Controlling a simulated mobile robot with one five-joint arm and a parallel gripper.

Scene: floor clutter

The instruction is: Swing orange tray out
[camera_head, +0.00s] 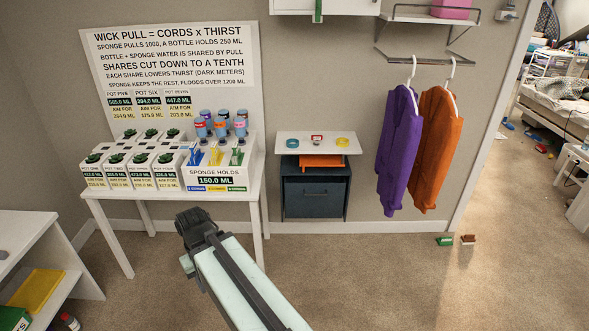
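The orange tray (320,161) shows as a flat orange slab in the gap under the white top (330,140) of a small dark cabinet by the wall. Only its front part is visible; the white top hides the rest. My arm reaches up from the bottom of the picture and ends in a dark joint, left of the cabinet and well in front of it. No gripper fingers can be made out, and nothing of mine touches the tray.
Three small rings or dishes lie on the white top. A white table (178,191) with pots and bottles stands to the left. Purple (400,145) and orange (437,145) garments hang right of the cabinet.

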